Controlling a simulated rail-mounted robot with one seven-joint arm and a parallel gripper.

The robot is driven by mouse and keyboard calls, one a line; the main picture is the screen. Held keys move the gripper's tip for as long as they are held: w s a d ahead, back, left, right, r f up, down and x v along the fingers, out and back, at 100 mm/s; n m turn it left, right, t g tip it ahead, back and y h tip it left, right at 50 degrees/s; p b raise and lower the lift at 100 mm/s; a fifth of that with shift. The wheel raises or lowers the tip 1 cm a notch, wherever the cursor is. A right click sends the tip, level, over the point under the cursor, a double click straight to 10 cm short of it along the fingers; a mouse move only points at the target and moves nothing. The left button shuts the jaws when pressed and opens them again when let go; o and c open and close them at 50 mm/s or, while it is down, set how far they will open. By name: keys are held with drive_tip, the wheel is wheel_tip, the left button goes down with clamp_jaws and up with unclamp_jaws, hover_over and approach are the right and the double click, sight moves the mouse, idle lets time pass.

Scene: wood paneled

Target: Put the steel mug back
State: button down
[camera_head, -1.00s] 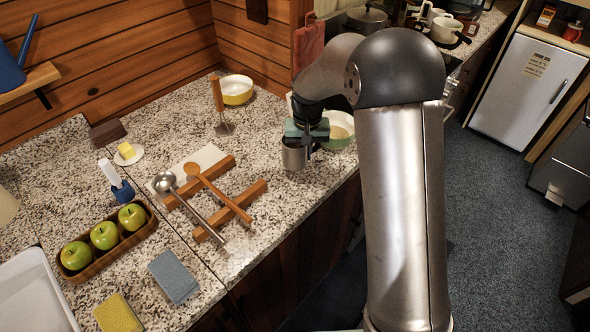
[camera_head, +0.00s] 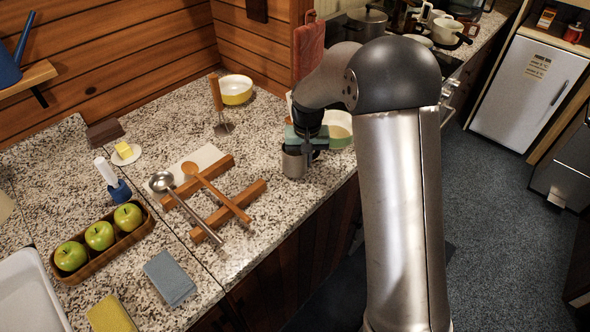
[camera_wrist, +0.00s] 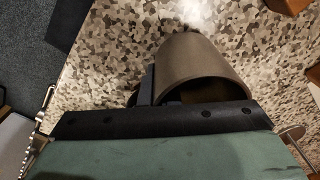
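The steel mug (camera_head: 294,163) is upright at the counter's right-hand part, near the front edge, directly below my gripper (camera_head: 307,152). In the wrist view the mug (camera_wrist: 195,65) fills the upper middle, its grey-brown wall close to my gripper. A dark finger (camera_wrist: 147,86) lies against or just beside the mug's left side. The other finger is hidden, and so is the mug's handle. I cannot tell whether the fingers are closed on the mug, or whether its base touches the counter.
A green bowl (camera_head: 340,128) stands close behind the mug on the right. Two wooden bars (camera_head: 229,212) carry a ladle (camera_head: 161,182) and wooden spoon to the left. A tray of apples (camera_head: 92,262), sponges and a yellow bowl (camera_head: 236,89) are further off. Speckled counter is clear between bars and mug.

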drive_tip(key=shift+f+b, duration=0.3)
drive_tip(key=c, duration=1.3)
unclamp_jaws()
drive_tip(key=r, duration=0.5)
drive_tip(key=r+b, duration=0.1)
drive_tip(key=r, duration=1.1)
drive_tip(key=shift+s+r+b, duration=0.2)
drive_tip(key=shift+s+b, duration=0.05)
drive_tip(key=shift+b, duration=0.15)
